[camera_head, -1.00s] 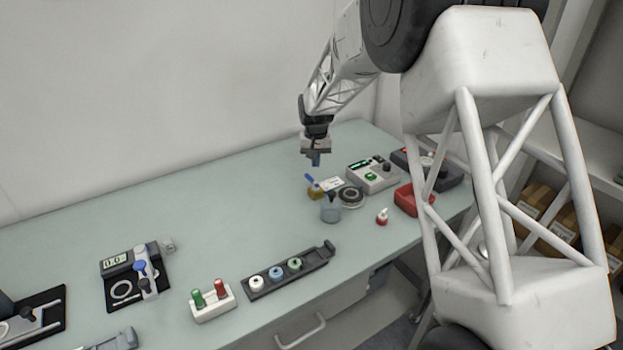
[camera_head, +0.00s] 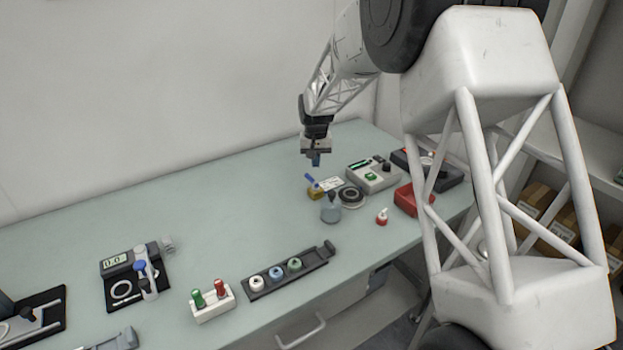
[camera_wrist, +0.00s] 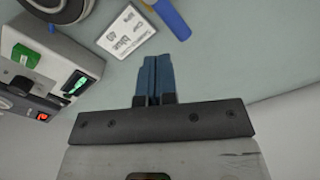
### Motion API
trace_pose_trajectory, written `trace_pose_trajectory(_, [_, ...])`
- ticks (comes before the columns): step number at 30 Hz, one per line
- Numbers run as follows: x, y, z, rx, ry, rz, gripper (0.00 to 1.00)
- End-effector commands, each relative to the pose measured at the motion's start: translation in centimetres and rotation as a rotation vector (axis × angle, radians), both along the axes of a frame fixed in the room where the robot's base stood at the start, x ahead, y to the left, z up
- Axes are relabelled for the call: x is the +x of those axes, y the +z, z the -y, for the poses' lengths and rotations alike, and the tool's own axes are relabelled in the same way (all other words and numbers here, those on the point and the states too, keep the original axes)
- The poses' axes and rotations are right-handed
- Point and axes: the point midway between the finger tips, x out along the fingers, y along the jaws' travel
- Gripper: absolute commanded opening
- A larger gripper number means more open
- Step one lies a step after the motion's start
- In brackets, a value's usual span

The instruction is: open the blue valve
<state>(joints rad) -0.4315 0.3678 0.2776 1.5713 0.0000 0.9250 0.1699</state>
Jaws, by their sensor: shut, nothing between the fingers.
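The blue valve shows in the head view as a brass-coloured body (camera_head: 317,192) with a blue lever handle (camera_head: 312,181), on the table left of a white card.
A white card (camera_head: 332,184), a grey-blue flask (camera_head: 331,210), a dark ring-shaped thing (camera_head: 351,196) and a grey device with a green button (camera_head: 371,176) stand close to the valve. A red tray (camera_head: 407,200) lies to the right. The table left of the valve is clear.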

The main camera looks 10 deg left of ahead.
Motion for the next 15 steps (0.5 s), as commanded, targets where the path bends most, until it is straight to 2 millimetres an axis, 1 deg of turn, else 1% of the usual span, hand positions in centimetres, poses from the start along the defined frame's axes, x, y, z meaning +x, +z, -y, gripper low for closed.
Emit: trace_pose_trajectory(15, [0.0, -0.32, 0.0, 0.0, 0.0, 0.0, 0.0])
